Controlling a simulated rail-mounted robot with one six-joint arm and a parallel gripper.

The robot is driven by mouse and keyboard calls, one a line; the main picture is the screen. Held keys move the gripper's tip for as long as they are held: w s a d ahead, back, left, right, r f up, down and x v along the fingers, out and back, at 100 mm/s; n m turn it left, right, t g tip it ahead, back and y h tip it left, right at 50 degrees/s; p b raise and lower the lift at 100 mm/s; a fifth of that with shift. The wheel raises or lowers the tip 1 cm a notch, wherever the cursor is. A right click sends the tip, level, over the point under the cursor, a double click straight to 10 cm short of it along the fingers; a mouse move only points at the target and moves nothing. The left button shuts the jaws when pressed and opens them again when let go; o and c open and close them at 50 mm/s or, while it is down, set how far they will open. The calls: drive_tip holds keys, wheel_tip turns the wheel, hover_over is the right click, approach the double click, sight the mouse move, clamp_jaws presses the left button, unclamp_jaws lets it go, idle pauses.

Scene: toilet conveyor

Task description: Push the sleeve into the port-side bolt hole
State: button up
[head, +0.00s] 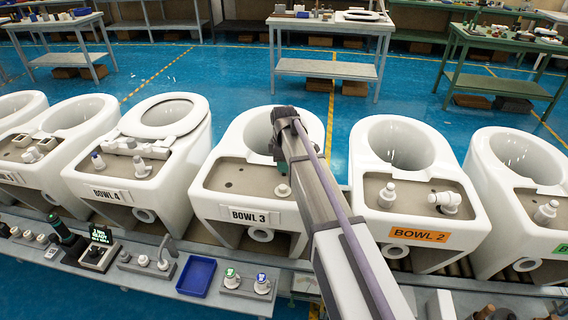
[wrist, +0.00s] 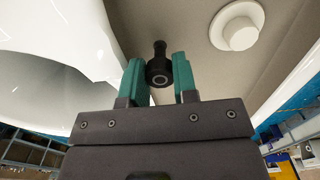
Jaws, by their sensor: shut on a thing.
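My gripper (head: 283,188) is low over the grey rear deck of the white bowl marked BOWL 3 (head: 210,207), to the right of its middle. In the wrist view its two teal fingers (wrist: 159,78) are shut on a small black sleeve (wrist: 159,70) with a round, ringed end. A narrower dark part of it points towards the grey deck (wrist: 180,40). I cannot tell whether its far end is in a hole. A dark hole (head: 228,184) shows in the left of the deck. My arm hides the deck's right part.
A round white fitting (wrist: 237,25) stands on the deck beside my gripper. BOWL 4 (head: 112,180) is to the left and BOWL 2 (head: 388,225) to the right, both with white fittings. A front ledge holds a blue tray (head: 196,277) and a small display (head: 100,236).

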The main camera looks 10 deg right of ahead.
sight(284, 174)
drive_tip(key=shift+f+b, duration=1.45)
drive_tip(key=shift+f, duration=0.1)
drive_tip(key=o, duration=1)
drive_tip(key=shift+r, duration=0.15)
drive_tip(key=shift+c, duration=0.2)
drive_tip(key=shift+w+r, duration=0.1)
drive_tip(key=shift+r+p, duration=0.35)
drive_tip(key=shift+p, duration=0.2)
drive_tip(key=r+p, duration=1)
drive_tip(key=shift+s+r, duration=0.1)
drive_tip(key=shift+s, duration=0.1)
drive_tip(key=shift+f, duration=0.2)
